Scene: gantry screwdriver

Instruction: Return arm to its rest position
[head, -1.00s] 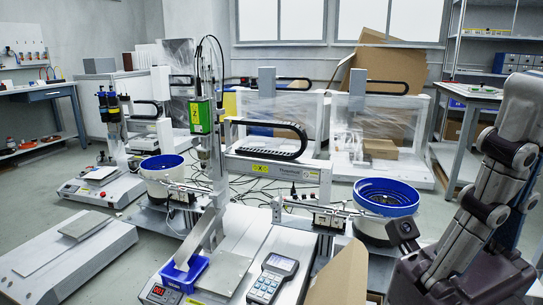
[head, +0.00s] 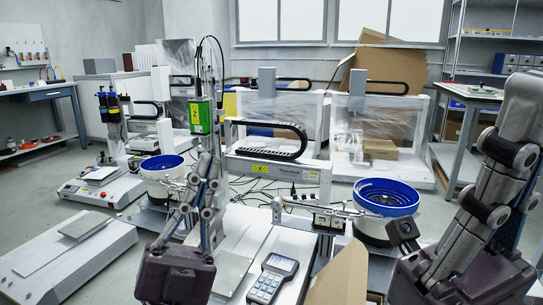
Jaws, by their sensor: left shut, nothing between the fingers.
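My left gripper (head: 209,165) is in front of the screwdriver gantry at left of centre in the head view. Its dark body is low in the picture and its silver fingers point up, closed with nothing between them. The screwdriver unit (head: 200,117) with a green label stands upright behind my left gripper's fingers. The blue tray at the gantry's foot is hidden behind my left gripper.
A keypad controller (head: 272,279) lies on the white bench right of my left gripper. A blue-rimmed bowl feeder (head: 386,196) stands between the arms, another bowl feeder (head: 162,166) at left. A cardboard piece (head: 340,275) stands at the front. Grey floor shows at left.

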